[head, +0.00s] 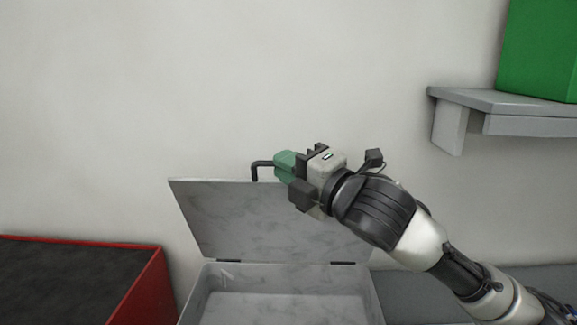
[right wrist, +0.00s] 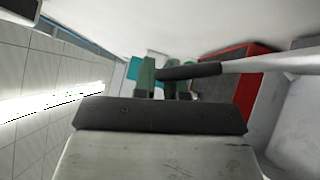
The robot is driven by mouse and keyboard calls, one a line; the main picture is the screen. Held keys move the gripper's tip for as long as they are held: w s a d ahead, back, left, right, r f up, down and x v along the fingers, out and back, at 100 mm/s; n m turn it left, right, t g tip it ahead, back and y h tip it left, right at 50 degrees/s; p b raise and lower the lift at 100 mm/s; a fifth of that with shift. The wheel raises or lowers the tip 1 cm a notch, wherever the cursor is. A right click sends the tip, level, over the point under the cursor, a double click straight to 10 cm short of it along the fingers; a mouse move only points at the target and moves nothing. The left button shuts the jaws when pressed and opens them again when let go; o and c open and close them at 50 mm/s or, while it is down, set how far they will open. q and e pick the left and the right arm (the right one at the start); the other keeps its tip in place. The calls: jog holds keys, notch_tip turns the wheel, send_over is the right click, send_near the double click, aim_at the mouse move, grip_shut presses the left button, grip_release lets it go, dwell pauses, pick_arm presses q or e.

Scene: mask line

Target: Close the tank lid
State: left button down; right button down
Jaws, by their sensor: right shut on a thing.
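The grey tank (head: 280,278) stands at the bottom centre of the head view. Its lid (head: 230,222) is open and stands up at the back, tilted, joined by dark hinges. A dark bent handle (head: 256,168) sticks up from the lid's top edge. My right gripper (head: 284,165), with green fingers, is shut on the handle at the lid's top edge. In the right wrist view, the dark handle (right wrist: 193,71) passes at the green fingers; the fingers partly hide the contact. My left gripper is not in view.
A red-edged container with a dark top (head: 80,272) is at the left, close to the tank. A grey wall shelf (head: 500,101) with a green box (head: 540,50) is at the upper right. A grey surface lies right of the tank. The wall behind is bare.

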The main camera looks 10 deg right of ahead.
jog(key=shift+s+f, duration=0.2)
jog(key=shift+s, duration=0.15)
jog(key=c, duration=1.2)
grip_release()
jog(key=shift+b+v, duration=1.4)
jog(key=shift+v, duration=4)
